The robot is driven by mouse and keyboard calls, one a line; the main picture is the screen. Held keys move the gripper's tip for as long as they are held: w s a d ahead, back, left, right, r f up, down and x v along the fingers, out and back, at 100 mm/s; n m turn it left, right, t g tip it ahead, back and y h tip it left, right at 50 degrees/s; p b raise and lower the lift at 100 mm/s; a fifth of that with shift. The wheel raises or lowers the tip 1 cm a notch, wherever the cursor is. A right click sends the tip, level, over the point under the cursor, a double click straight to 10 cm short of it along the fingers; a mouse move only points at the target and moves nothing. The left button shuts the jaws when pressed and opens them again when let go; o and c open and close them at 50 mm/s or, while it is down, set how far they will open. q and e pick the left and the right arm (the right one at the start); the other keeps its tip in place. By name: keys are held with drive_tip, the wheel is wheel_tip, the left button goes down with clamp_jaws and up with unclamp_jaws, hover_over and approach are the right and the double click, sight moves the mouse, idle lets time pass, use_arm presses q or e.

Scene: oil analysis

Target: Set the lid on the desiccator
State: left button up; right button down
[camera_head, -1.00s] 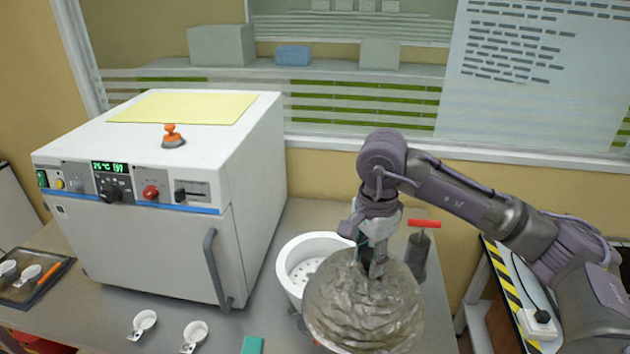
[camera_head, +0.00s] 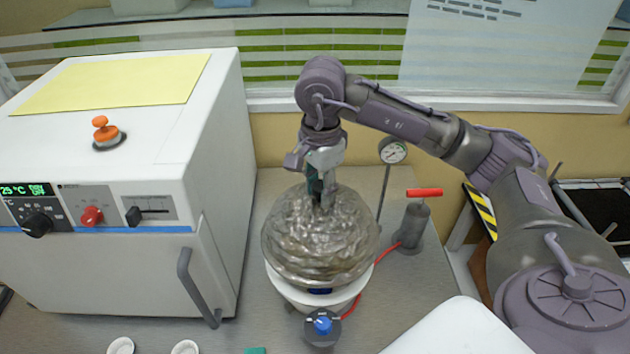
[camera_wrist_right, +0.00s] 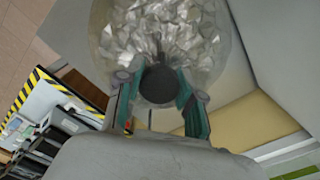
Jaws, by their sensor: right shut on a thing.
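The domed, glassy lid (camera_head: 318,238) is over the white desiccator bowl (camera_head: 300,294) in the head view. The bowl's rim shows below the lid at the front and right. I cannot tell whether the lid touches the rim all round. My right gripper (camera_head: 322,192) is above the lid, shut on its top knob. In the right wrist view, the teal fingers of the right gripper (camera_wrist_right: 165,92) are on both sides of the dark round knob (camera_wrist_right: 158,85), with the clear lid (camera_wrist_right: 165,35) beyond. My left gripper is not in view.
A white oven (camera_head: 110,270) with a handle stands close on the left. A hand pump (camera_head: 412,225) with a red handle, a gauge (camera_head: 393,151) and a red hose are at the right. A blue-knobbed valve (camera_head: 322,326) is in front of the bowl. Small white cups are at the lower edge.

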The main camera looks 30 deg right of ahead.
drive_tip(key=shift+f, duration=0.35)
drive_tip(key=shift+s+f+b, duration=0.1)
drive_tip(key=shift+f+b, duration=1.4)
drive_tip(key=shift+f, duration=1.35)
drive_tip(key=shift+f+b, duration=0.55)
drive_tip(key=shift+b, duration=0.1)
drive_tip(key=c, duration=1)
unclamp_jaws()
drive_tip(key=o, duration=0.3)
drive_tip(key=shift+o, duration=0.2)
